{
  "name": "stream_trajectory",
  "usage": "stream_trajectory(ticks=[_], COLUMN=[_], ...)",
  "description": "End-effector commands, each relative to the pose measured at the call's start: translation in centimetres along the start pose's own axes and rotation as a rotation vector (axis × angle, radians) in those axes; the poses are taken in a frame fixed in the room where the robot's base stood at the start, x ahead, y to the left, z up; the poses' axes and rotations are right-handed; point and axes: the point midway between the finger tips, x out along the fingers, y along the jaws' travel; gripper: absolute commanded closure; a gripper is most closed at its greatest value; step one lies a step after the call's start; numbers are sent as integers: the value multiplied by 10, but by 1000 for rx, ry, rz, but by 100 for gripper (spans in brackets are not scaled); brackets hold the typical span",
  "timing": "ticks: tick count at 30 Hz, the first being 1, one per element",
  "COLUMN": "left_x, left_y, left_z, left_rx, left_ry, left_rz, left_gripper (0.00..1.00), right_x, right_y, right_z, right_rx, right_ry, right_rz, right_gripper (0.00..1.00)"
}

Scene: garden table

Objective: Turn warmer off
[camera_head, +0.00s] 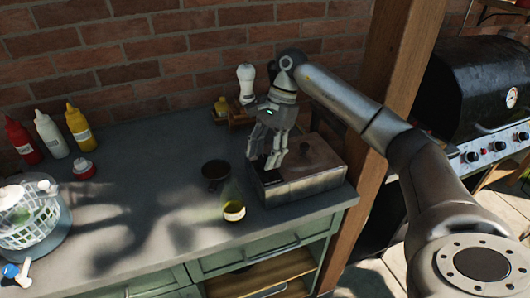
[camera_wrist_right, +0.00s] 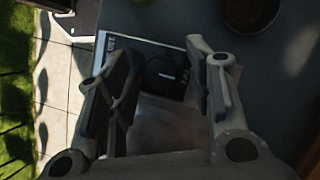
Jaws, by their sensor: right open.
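The warmer (camera_head: 312,165) is a low metal box with a flat lid, standing at the right end of the counter. A dark knob-like part (camera_head: 268,176) shows at its left end, partly hidden by my fingers. My right gripper (camera_head: 264,160) is open, pointing down over that left end. In the right wrist view, the open fingers (camera_wrist_right: 164,55) stand on either side of a black part (camera_wrist_right: 165,72) of the warmer, with nothing clearly held between them. I cannot tell whether a finger touches it. The warmer's pale edge (camera_wrist_right: 150,40) also shows there. My left gripper is out of view.
A dark bowl (camera_head: 215,172) and a greenish glass jar (camera_head: 233,205) stand just left of the warmer. A wooden post (camera_head: 395,80) rises at right, with a grill (camera_head: 490,100) beyond. Sauce bottles (camera_head: 78,125) and a salad spinner (camera_head: 30,215) stand left. The middle counter is clear.

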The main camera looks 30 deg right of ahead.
Motion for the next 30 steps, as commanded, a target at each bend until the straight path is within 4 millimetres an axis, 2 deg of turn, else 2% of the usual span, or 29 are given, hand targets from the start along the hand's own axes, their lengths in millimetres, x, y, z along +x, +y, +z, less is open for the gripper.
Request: stream_trajectory(ticks=[4,8,16,20,30], left_x=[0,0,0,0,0], left_y=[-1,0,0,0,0], left_z=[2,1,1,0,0], left_rx=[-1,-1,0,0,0], left_ry=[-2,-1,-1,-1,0], left_rz=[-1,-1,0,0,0], left_gripper=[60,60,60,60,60], right_x=[-2,-15,-76,-98,-119], right_y=[0,-1,-1,-1,0], right_z=[0,0,1,0,0], right_rx=[1,0,0,-1,0], right_ry=[0,0,0,0,1], right_rz=[0,-3,-6,-4,0], right_gripper=[52,52,52,52,52])
